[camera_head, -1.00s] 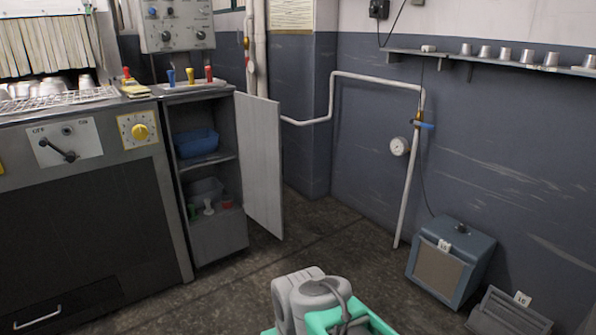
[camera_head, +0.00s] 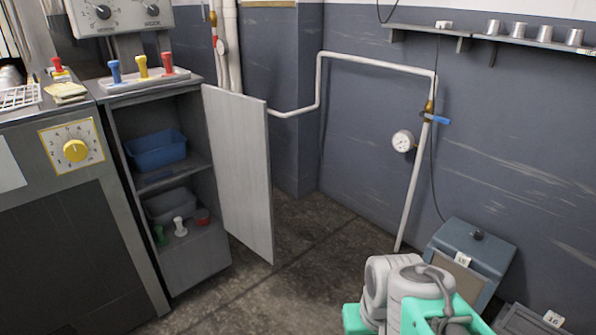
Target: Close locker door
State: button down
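The locker (camera_head: 196,265) is a narrow grey cabinet left of centre in the head view. Its door (camera_head: 240,170) stands wide open, swung out to the right on its right-hand edge. Inside, a blue bin (camera_head: 158,151) sits on the upper shelf, and a grey bin (camera_head: 172,203) sits below with small green, white and red items near it. My arm (camera_head: 405,285), grey with turquoise parts, shows at the bottom right, apart from the door. Its fingertips cannot be made out.
A machine with a yellow dial (camera_head: 75,150) stands directly left of the locker. A blue-grey box (camera_head: 474,250) is on the floor at right. A white pipe with a gauge (camera_head: 403,141) runs along the wall. Floor (camera_head: 290,285) before the door is clear.

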aim_at(237, 124)
jog(key=u, duration=0.3)
jog(key=i, duration=0.7)
jog(key=u, duration=0.6)
